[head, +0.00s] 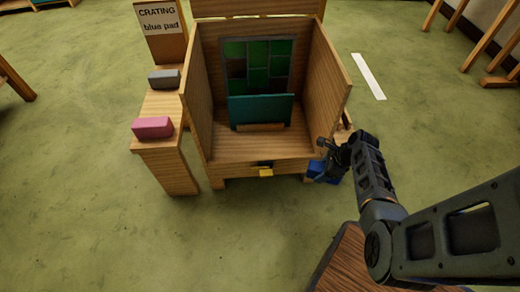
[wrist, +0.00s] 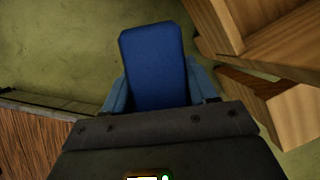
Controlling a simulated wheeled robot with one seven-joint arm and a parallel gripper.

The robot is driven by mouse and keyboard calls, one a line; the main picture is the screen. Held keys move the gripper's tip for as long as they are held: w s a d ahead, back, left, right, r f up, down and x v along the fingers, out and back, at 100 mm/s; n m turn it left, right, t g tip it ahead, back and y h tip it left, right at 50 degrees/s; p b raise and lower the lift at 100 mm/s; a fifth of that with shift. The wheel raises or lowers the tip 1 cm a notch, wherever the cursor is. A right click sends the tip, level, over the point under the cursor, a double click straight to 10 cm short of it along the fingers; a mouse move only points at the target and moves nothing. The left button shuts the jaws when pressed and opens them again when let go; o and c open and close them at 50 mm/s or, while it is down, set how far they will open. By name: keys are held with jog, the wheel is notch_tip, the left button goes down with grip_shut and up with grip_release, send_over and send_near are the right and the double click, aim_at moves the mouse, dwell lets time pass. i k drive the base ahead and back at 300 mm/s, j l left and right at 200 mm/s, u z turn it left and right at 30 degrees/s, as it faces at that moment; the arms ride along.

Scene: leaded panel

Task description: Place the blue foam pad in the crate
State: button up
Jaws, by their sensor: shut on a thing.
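My gripper (head: 328,163) is shut on the blue foam pad (wrist: 155,62), which sticks out between the fingertips in the wrist view. In the head view the pad (head: 317,170) is partly hidden by the gripper. Both are at the right front corner of the wooden crate (head: 325,95), outside its right wall and low down. The crate is open at the front and top. Inside it a green leaded panel (head: 258,65) stands against the back, with a teal board (head: 262,111) in front of it.
A wooden side stand (head: 164,165) left of the crate holds a pink block (head: 152,128) and a grey block (head: 164,79). A sign (head: 158,20) behind reads "CRATING blue pad". A small yellow piece (head: 265,172) is on the crate's front edge. The crate's front floor looks clear.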

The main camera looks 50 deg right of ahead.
aim_at(263, 151)
jog(key=i+l, duration=0.15)
jog(key=i, duration=0.8)
